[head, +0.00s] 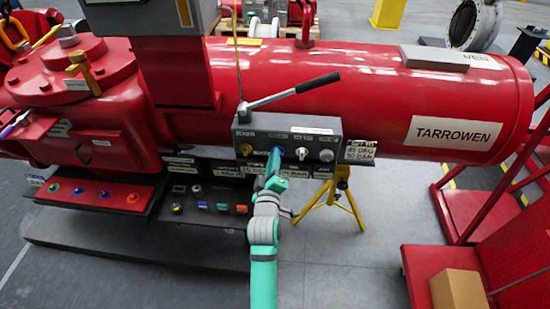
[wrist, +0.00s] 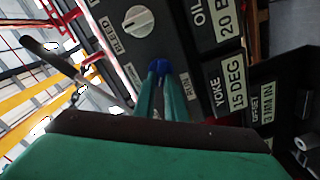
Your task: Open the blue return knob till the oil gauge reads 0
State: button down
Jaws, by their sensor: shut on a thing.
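The blue return knob (wrist: 158,67) sits on the dark control box (head: 240,133) on the red actuator. My gripper (wrist: 160,80) has its two green fingers closed around the knob, with only the knob's blue top showing in the wrist view. In the head view my gripper (head: 275,156) meets the box front and largely hides the knob. The oil readout plate (wrist: 228,18) is cut off at the top of the wrist view; it shows "OIL" and "20 B". In the head view the small readouts are too fine to read surely.
A white knob (wrist: 138,20) marked "BLEED" is beside the blue one. A long lever (head: 293,92) with a black grip rises from the box. A yellow tripod (head: 338,195) stands below right.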

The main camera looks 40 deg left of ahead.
jog(key=n, duration=0.5)
jog(key=shift+f, duration=0.15)
jog(key=shift+n, duration=0.4)
jog(key=c, duration=1.8)
grip_release()
jog(key=shift+w, duration=0.1)
jog(key=shift+a+f, duration=0.1)
jog(key=shift+s, duration=0.2)
jog(key=v, duration=1)
jog(key=shift+s, duration=0.3)
